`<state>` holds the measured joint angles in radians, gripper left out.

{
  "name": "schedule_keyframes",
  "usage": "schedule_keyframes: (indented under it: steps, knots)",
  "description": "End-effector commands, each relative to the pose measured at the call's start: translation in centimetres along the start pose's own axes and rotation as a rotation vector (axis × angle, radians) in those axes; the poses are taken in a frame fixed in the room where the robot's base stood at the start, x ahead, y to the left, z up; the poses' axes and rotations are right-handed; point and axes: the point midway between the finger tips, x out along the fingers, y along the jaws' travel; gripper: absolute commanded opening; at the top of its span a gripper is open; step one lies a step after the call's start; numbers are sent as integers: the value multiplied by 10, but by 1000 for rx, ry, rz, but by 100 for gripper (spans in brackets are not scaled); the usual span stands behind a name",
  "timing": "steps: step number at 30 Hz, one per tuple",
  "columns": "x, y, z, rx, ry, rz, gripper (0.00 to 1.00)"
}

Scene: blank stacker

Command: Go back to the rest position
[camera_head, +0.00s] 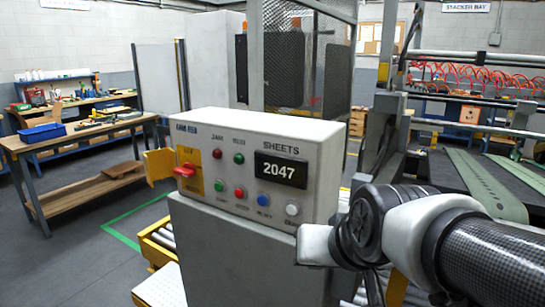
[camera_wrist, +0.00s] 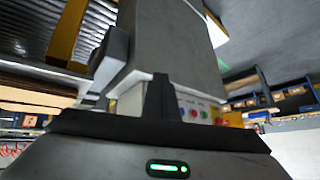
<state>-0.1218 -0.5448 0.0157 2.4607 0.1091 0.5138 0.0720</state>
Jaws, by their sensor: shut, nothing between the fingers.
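My gripper (camera_wrist: 161,80) shows in the wrist view as a dark finger shape rising from the hand, shut and empty. In the head view my arm comes in from the right, and its wrist is in front of the right side of a control box. The fingers are hard to make out there. The control box (camera_head: 345,165) is light grey, with coloured buttons, a red switch (camera_head: 185,170) on a yellow plate, and a SHEETS display (camera_head: 281,170) reading 2047. In the wrist view the box (camera_wrist: 130,100) is tilted, with its buttons beyond the finger. No contact is visible.
A workbench (camera_head: 85,130) with a blue bin (camera_head: 43,132) stands at the left. A mesh guard (camera_head: 305,60) stands behind the box. Rollers (camera_head: 165,238) run low beside the box. A machine with red hoses (camera_head: 470,75) is at the right. Floor is open at the left.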

Motion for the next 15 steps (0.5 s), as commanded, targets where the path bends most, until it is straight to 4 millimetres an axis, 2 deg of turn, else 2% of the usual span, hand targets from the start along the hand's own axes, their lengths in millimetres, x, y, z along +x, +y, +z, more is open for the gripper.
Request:
schedule_keyframes:
  steps: [1,3,8,9,15]
  knots:
    - [-14,15,14,-9,-34,32,0]
    - [-30,32,35,-24,-92,72,0]
    - [-67,62,78,-42,-211,153,0]
    - [-82,56,61,-45,-210,146,0]
    - [-120,47,27,-45,-210,143,0]
